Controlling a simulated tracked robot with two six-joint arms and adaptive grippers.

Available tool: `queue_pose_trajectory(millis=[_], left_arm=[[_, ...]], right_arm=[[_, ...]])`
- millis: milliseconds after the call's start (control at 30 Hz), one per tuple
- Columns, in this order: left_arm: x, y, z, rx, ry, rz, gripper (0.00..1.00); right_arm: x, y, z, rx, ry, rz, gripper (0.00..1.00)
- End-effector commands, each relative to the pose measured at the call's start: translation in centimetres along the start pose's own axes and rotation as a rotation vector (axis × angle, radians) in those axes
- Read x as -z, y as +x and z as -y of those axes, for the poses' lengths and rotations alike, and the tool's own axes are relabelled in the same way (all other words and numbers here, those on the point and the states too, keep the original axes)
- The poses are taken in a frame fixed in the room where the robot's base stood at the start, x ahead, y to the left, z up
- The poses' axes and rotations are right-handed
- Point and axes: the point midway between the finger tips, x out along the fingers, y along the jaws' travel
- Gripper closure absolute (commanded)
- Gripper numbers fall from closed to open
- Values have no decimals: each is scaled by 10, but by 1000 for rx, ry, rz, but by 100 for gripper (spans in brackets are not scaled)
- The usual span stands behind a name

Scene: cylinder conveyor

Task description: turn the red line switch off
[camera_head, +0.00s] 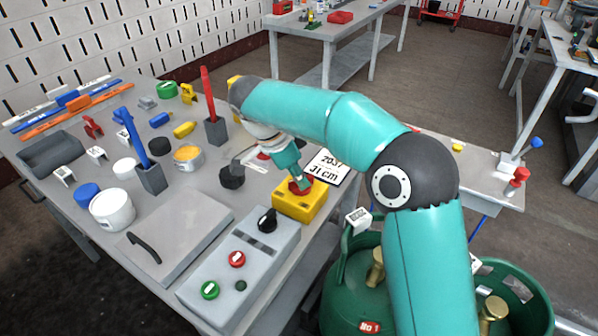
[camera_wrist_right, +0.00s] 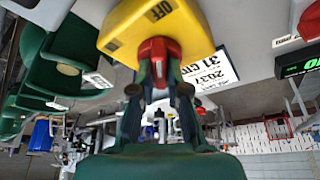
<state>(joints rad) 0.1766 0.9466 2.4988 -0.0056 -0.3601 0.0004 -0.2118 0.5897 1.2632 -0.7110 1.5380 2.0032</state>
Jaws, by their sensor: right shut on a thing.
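The yellow switch box (camera_head: 296,207) stands near the table's right edge in the head view, with a red knob (camera_head: 301,187) on top. My right gripper (camera_head: 297,178) reaches down onto it from above. In the right wrist view, the yellow box (camera_wrist_right: 150,22) carries an OFF label, and the red knob (camera_wrist_right: 159,48) sits between the two dark fingers of my right gripper (camera_wrist_right: 160,72), which is shut on it. The knob's exact turn angle is partly hidden by the fingers. My left gripper is not in view.
A grey control box (camera_head: 222,268) with a black knob and red and green buttons stands in front of the switch. A white card (camera_head: 333,165) lies behind it. Green gas cylinders (camera_head: 352,285) stand beside the table's right edge. Small parts crowd the left side.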

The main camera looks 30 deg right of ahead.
Motion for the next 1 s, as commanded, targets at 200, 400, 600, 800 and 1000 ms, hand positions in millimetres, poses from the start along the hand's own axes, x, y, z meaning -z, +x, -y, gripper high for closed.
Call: queue_pose_trajectory(millis=[200, 400, 600, 800, 1000], left_arm=[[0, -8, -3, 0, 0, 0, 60], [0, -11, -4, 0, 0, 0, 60], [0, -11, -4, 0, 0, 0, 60], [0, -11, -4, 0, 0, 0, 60], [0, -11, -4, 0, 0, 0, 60]], right_arm=[[0, -2, 2, -38, 105, 3, 100], [0, -2, 2, -56, 151, 4, 100], [0, -1, 2, -60, 164, 5, 100], [0, -1, 2, -59, 164, 5, 100], [0, -1, 2, -60, 163, 4, 62]])
